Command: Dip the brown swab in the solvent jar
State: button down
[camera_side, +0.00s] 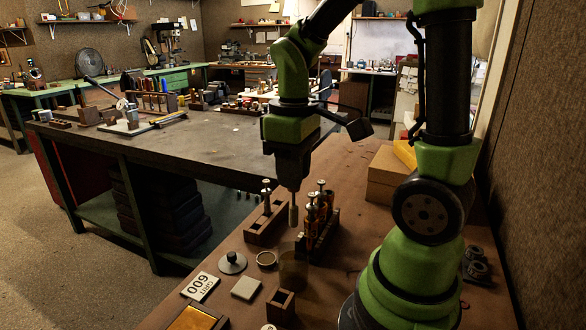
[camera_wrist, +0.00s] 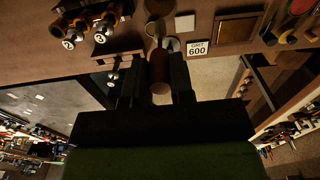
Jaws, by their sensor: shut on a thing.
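My gripper (camera_side: 293,190) points straight down and is shut on the brown swab. The swab (camera_side: 293,214) hangs upright below the fingers, and its blunt end shows between them in the wrist view (camera_wrist: 159,76). In the side view a gap shows between the swab's lower end and the jar's rim.
A rack of amber bottles (camera_side: 319,215) stands close behind the jar, with a wooden holder (camera_side: 264,225) to its left. A round ring or dish (camera_side: 267,259), a black-knobbed lid (camera_side: 232,262), a 600 card (camera_side: 200,286), a pale square (camera_side: 246,288) and a wooden block (camera_side: 281,306) lie nearby.

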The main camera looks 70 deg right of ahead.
aim_at(294, 206)
jog(key=shift+f, duration=5.75)
jog(key=shift+f, duration=0.25)
jog(key=shift+r, duration=0.15)
jog(key=shift+r, duration=1.4)
jog(key=shift+r, duration=5.55)
